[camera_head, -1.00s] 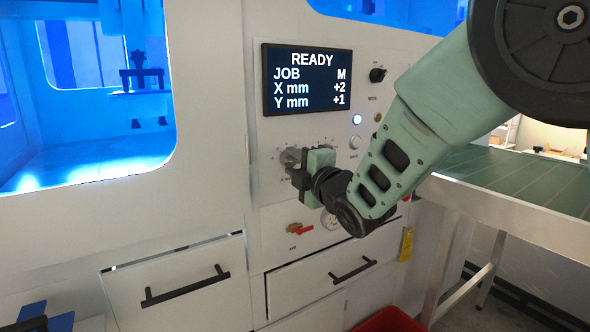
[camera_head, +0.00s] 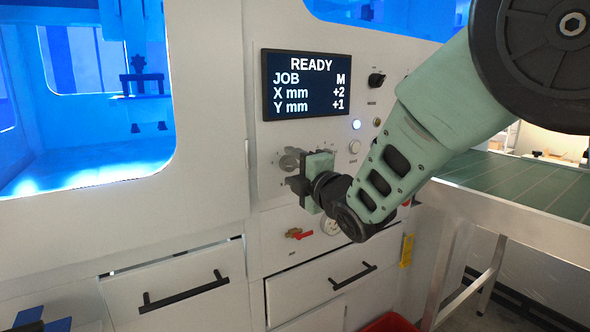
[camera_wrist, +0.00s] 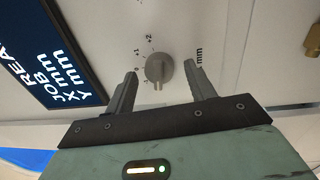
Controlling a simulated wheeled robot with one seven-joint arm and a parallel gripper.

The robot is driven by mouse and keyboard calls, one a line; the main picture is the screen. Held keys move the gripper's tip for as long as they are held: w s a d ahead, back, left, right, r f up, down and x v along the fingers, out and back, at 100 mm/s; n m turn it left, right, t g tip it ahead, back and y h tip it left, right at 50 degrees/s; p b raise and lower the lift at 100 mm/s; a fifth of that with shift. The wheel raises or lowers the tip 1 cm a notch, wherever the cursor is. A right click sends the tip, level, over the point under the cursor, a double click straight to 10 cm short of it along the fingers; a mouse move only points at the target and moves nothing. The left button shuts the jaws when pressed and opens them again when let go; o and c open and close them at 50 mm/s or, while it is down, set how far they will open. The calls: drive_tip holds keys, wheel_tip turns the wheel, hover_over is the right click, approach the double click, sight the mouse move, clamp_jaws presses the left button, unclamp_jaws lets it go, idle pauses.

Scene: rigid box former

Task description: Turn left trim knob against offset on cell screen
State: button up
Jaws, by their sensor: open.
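The cell screen (camera_head: 306,84) reads READY, JOB M, X mm +2, Y mm +1. Below it is a grey trim knob (camera_head: 287,162) on the white panel, partly behind my gripper (camera_head: 296,184). In the wrist view a grey round knob (camera_wrist: 158,68) with a raised grip bar lies between and beyond the fingertips of my gripper (camera_wrist: 160,82). Marks 0, +1 and +2 show around it. The fingers are open, apart from the knob on both sides. A label ending in "mm" is partly hidden by the right finger. Any second trim knob is hidden behind my gripper in the head view.
A black selector (camera_head: 376,78), a lit button (camera_head: 356,125) and a white button (camera_head: 354,147) sit right of the screen. A red-handled valve (camera_head: 299,235) and a gauge (camera_head: 331,226) are below. A conveyor (camera_head: 520,184) stands at right.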

drive_tip(key=b+v, duration=0.1)
drive_tip(key=v, duration=1.6)
drive_tip(key=shift+d, duration=0.2)
drive_tip(key=shift+s+f, duration=0.1)
drive_tip(key=shift+s, duration=0.05)
drive_tip(key=s+d+f+m+g+h, duration=0.2)
drive_tip(key=s+f+m+g+h, duration=0.2)
drive_tip(key=s+f+m+g, duration=0.4)
drive_tip(key=s+d+f+m+g+h, duration=0.2)
drive_tip(key=s+f+m+g+h, duration=0.4)
drive_tip(key=s, duration=0.5)
drive_tip(key=s+d+m+g, duration=0.2)
drive_tip(key=s+d+m, duration=0.15)
drive_tip(key=s, duration=0.25)
wheel_tip(320, 180, up, 12)
drive_tip(key=a+p, duration=0.1)
drive_tip(key=p, duration=1.2)
drive_tip(key=shift+w, duration=0.15)
